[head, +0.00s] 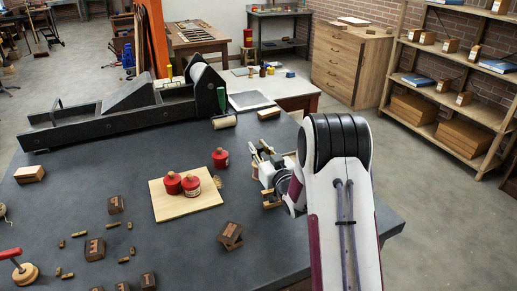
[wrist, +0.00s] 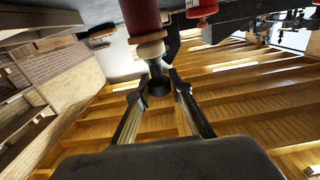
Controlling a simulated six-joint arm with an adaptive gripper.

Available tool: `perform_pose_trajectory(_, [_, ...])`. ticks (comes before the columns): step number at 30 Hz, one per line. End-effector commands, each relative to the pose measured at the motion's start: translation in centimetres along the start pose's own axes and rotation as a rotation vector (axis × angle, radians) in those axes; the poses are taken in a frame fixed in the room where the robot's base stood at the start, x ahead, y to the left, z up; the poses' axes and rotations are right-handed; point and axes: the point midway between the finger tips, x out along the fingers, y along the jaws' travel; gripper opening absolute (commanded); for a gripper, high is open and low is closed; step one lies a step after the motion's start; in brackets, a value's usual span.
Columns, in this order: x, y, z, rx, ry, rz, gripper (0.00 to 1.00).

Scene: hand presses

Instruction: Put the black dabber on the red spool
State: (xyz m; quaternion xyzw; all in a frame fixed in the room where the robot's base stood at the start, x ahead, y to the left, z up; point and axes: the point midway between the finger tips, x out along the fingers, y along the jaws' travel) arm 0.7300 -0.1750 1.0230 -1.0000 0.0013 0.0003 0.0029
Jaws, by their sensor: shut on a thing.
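The black dabber has a black knob handle (wrist: 159,86), with a pale wooden disc beyond it in the wrist view. My gripper (wrist: 158,78) is shut on the handle. The red spool (wrist: 140,13) shows at the top of the wrist view as a dark red barrel with a pale wooden flange. The dabber's disc lines up with that flange and looks very close to it; I cannot tell whether they touch. In the head view my gripper (head: 262,160) is near the table's right edge, and my arm hides most of the dabber and spool.
Left of my gripper, a red tin (head: 220,158) stands near a pale board (head: 165,206) holding two red tins. A dark wooden block (head: 230,235) lies in front. A red-handled dabber (head: 16,264) stands at the front left. A long press (head: 120,108) fills the back.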

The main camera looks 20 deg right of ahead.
Motion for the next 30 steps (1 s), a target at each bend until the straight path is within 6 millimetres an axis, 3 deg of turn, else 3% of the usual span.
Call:
perform_pose_trajectory(5, [0.0, 0.0, 0.3, 0.000, 0.000, 0.000, 0.00])
perform_pose_trajectory(6, [0.0, 0.0, 0.3, 0.000, -0.001, 0.000, 0.28])
perform_pose_trajectory(7, [0.0, 0.0, 0.3, 0.000, -0.001, 0.000, 0.36])
perform_pose_trajectory(8, [0.0, 0.0, 0.3, 0.000, -0.001, 0.000, 0.37])
perform_pose_trajectory(23, [-0.1, 0.0, -0.1, 0.000, 0.000, 0.000, 0.37])
perform_pose_trajectory(30, [-1.6, 0.1, 0.0, 0.001, -0.001, 0.001, 0.37])
